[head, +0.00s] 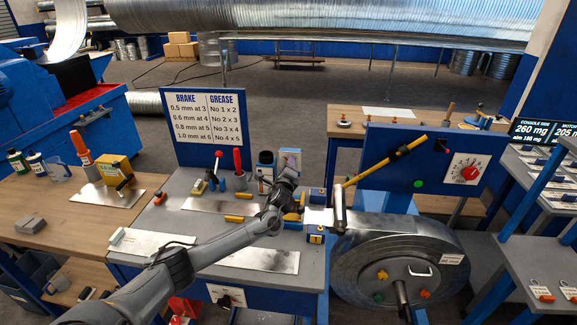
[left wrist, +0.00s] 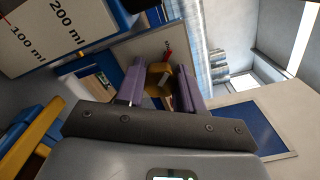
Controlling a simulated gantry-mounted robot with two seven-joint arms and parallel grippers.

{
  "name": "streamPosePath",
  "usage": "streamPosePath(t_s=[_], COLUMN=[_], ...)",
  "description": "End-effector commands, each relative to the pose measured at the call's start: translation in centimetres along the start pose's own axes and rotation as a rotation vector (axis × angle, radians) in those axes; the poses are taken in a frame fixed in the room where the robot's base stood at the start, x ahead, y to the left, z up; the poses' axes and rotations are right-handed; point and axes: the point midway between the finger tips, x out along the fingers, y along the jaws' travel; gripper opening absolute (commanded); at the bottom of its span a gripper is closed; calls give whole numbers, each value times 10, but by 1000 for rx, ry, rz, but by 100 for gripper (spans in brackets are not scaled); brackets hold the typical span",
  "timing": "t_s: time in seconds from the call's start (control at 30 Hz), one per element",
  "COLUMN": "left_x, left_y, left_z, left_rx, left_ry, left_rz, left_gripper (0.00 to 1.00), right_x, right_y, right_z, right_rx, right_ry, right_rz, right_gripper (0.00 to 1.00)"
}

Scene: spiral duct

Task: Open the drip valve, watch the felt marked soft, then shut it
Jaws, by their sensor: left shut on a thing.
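My left gripper (head: 297,203) reaches across the grey bench top from the lower left, beside the steel coil. In the left wrist view its two purple fingers (left wrist: 160,84) are shut on a brass-coloured piece (left wrist: 158,76), which looks like the drip valve's body or handle. A small red part shows just beyond it. Whether the valve is open or shut cannot be told. Small blue blocks with yellow tops (head: 315,235) sit by the gripper; their labels are too small to read, so I cannot tell which felt is marked soft. My right gripper is not in view.
A brake and grease chart (head: 207,117) stands behind the bench. The big steel coil (head: 395,255) is at the right, under a blue panel with a red dial (head: 467,168).

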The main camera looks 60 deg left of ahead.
Motion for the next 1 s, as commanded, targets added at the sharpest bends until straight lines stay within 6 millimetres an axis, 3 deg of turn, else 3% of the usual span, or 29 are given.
streamPosePath(t_s=[0.37,0.4,0.53,1.0], left_x=[1,1,0,-9], left_y=[-2,-2,-2,-1], left_z=[2,2,2,1], left_rx=[-10,-10,-8,-2], left_ry=[-5,-5,-3,1], left_rz=[-4,-4,-3,-3], left_gripper=[7,42,61,63], right_x=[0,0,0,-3], right_y=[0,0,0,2], right_z=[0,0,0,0], right_rx=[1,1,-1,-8], right_ry=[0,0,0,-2], right_rz=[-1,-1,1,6], right_gripper=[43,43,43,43])
